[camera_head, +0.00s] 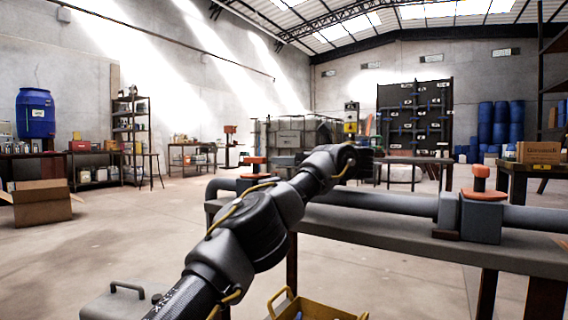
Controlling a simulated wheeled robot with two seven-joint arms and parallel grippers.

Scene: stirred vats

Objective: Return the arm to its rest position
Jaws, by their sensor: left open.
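My left arm (265,225) rises from the bottom edge and reaches up and to the right across the middle of the view. My left gripper (366,159) is at its far end, small and dark against the background. It is open, and I see nothing held in it. It is in front of the long bench with the grey pipe (380,203) and appears above the pipe in the picture. The arm hides part of the pipe and bench. My right gripper is not in view.
The bench (400,238) carries a valve with an orange handle (481,184) at right and another orange handle (254,160) behind my arm. A yellow tray (335,309) and a grey handled box (117,302) are at the bottom. Open floor (110,245) lies left.

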